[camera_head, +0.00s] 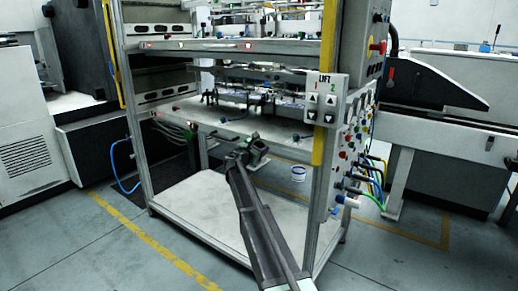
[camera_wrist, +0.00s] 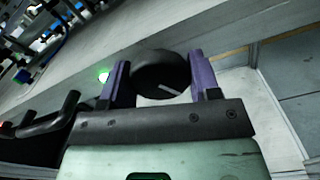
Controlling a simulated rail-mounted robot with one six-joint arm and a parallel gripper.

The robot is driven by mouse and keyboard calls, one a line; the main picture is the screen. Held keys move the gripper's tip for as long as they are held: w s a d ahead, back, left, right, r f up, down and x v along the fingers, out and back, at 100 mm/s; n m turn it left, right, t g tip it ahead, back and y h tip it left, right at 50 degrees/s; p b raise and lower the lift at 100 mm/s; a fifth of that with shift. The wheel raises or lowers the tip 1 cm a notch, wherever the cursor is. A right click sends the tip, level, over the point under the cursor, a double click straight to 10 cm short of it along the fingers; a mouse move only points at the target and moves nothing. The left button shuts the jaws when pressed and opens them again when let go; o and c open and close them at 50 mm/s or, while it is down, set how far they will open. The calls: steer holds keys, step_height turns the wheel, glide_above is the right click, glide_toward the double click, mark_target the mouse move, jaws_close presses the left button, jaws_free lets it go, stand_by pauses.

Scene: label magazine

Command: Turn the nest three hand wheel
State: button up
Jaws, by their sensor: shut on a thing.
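The black round hand wheel (camera_wrist: 160,68) is at the upper middle of the wrist view, beside the grey front edge of a shelf. My gripper (camera_wrist: 158,75) has one purple finger on each side of the wheel and is shut on it. In the head view my gripper (camera_head: 252,149) is at the front of the rack, just below the middle shelf's front edge. The wheel cannot be told apart from my gripper there. No nest number is readable in either view.
The middle shelf (camera_head: 213,121) carries machinery above my gripper. A yellow-edged post and a LIFT button box (camera_head: 325,98) stand to the right. The white lower deck (camera_head: 200,205) is mostly bare. Black bent handles (camera_wrist: 48,128) and a green light (camera_wrist: 103,77) lie left of my gripper.

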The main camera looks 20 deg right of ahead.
steer(key=shift+m, duration=2.2)
steer(key=o, duration=0.9)
steer(key=v, duration=1)
steer(key=shift+s+a, duration=0.15)
steer(key=shift+a, duration=0.25)
steer(key=shift+m, duration=0.3)
